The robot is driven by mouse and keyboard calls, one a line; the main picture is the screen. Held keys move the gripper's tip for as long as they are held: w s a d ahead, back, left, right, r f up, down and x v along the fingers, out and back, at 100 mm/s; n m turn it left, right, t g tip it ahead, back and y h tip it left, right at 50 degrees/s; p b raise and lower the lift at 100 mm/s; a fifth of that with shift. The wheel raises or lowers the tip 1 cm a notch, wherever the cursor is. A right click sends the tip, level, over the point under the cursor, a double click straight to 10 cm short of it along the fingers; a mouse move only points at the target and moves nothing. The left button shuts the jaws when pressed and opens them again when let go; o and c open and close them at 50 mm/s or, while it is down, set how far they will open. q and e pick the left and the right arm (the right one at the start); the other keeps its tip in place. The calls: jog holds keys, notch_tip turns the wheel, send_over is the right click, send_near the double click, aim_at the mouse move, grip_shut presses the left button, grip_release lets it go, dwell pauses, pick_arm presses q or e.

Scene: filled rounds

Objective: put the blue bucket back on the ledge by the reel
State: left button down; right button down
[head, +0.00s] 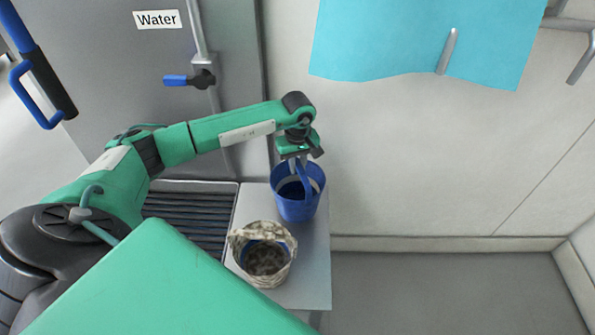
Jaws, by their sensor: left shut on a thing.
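The blue bucket (301,206) is at the far end of a pale grey ledge (309,284), upright or nearly so. My left gripper (297,165) points down at the bucket's top and is shut on its raised blue handle. I cannot tell whether the bucket's base touches the ledge or hangs just above it. My right gripper is not in view. I cannot make out a reel for certain.
A speckled bucket (284,270) with a handle stands on the ledge, just nearer than the blue one. A dark slatted grate (187,218) lies left of the ledge. A blue-handled valve (188,80) sits under a "Water" sign (157,19). A turquoise cloth (390,40) hangs at upper right.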

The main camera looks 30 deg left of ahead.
pick_arm(q)
notch_tip(320, 180, down, 4)
jog(key=shift+f+p, duration=0.1)
jog(key=shift+p, duration=0.45)
jog(key=shift+f, duration=0.2)
jog(key=c, duration=1.3)
grip_release()
jog(key=shift+c, duration=0.2)
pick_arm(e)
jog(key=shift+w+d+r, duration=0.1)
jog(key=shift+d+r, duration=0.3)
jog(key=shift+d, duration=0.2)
pick_arm(q)
jog(key=shift+r, duration=0.1)
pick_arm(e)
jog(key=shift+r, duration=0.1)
